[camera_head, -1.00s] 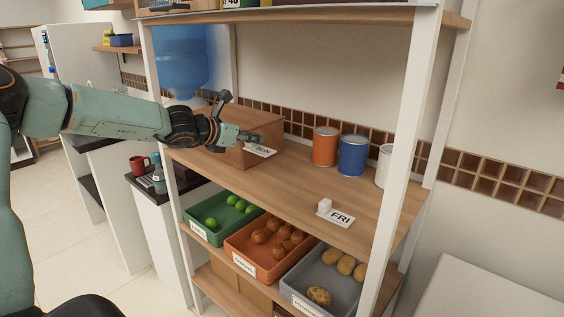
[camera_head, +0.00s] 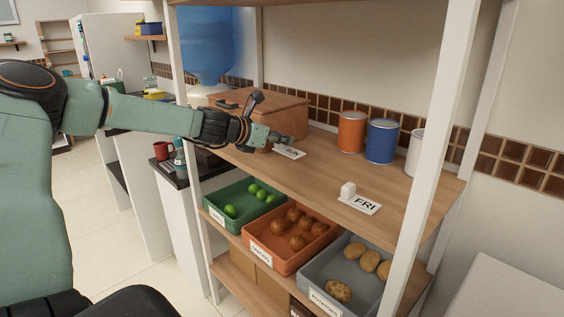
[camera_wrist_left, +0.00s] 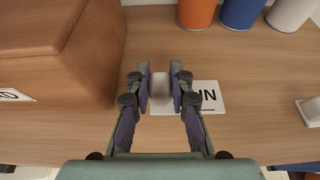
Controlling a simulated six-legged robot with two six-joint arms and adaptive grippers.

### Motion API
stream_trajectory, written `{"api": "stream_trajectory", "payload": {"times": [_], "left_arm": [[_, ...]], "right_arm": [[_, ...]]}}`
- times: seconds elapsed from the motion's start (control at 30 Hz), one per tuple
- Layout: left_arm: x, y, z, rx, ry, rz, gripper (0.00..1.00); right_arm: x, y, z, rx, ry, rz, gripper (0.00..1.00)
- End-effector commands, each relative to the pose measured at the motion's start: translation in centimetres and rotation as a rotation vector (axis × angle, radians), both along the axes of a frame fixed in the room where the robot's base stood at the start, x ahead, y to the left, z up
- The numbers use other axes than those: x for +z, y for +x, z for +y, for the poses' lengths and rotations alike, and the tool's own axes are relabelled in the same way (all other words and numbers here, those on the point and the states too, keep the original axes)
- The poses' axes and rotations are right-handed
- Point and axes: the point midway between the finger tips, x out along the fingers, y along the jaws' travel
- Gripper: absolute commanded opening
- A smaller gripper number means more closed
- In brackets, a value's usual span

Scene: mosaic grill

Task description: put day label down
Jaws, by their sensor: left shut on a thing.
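The day label (camera_head: 291,152) is a white card with dark letters that end in "UN", with a small white block at its left end. It lies at shelf level on the wooden shelf, beside the brown box. In the left wrist view the label (camera_wrist_left: 208,98) is flat, and my left gripper (camera_wrist_left: 160,88) is shut on its white block. In the head view my left gripper (camera_head: 283,141) reaches in from the left over the shelf, and the fingers partly hide the label. Whether a small gap lies beneath the card I cannot tell. My right gripper is not in view.
A brown wooden box (camera_head: 280,110) stands left of the label. An orange can (camera_head: 351,132), a blue can (camera_head: 382,142) and a white can stand behind. A FRI label (camera_head: 362,204) lies to the right. Bare shelf (camera_head: 325,170) lies between. White shelf posts stand in front.

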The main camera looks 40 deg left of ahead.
Motion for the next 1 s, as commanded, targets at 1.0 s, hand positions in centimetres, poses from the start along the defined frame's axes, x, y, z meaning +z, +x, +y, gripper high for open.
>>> {"api": "stream_trajectory", "payload": {"times": [1.0], "left_arm": [[-4.2,0.2,0.0,0.001,0.000,0.001,0.24]], "right_arm": [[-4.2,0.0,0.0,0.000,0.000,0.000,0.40]]}}
